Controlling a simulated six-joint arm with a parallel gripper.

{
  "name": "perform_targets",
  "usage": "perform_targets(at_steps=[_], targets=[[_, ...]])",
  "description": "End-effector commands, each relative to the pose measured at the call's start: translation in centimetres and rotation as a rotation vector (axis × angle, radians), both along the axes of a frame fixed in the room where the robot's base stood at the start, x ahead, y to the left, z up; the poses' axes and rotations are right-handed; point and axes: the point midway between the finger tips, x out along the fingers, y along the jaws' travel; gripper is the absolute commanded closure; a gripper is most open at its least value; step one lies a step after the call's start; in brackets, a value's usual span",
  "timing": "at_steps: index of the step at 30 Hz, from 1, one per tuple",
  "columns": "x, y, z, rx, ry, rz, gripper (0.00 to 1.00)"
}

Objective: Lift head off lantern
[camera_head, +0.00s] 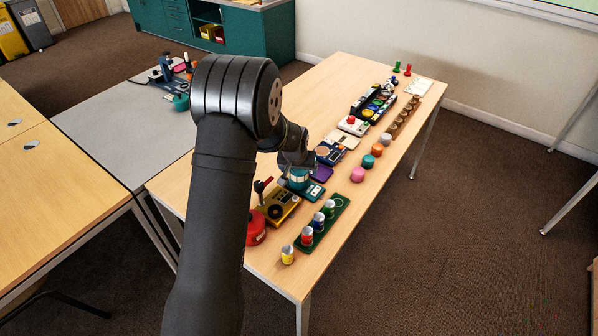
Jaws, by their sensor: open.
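A small teal round object with a pale band (299,181) stands on the wooden table and looks like the lantern. My gripper (297,166) is directly above it, at its top, with my arm coming in from the left. The gripper is open. Its fingertips are small and partly hidden, so I cannot tell whether they touch the object or where its head meets its body.
The table (329,256) is crowded around the gripper. A yellow box with a lever (278,205) and a red round thing (256,229) are near left. A green tray with several small cylinders (340,209) is in front. A purple piece (322,173) is close right. The front right table strip is clear.

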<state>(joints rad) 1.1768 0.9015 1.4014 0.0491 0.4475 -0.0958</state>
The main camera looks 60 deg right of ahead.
Motion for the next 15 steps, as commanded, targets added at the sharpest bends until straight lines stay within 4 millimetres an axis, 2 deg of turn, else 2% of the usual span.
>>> perform_targets(at_steps=[3,10,15], targets=[[0.14,-0.28,-0.7,-0.001,0.0,0.0,0.14],[0.15,-0.31,-0.73,-0.001,0.0,0.0,0.14],[0.14,-0.29,-0.73,-0.001,0.0,0.0,0.48]])
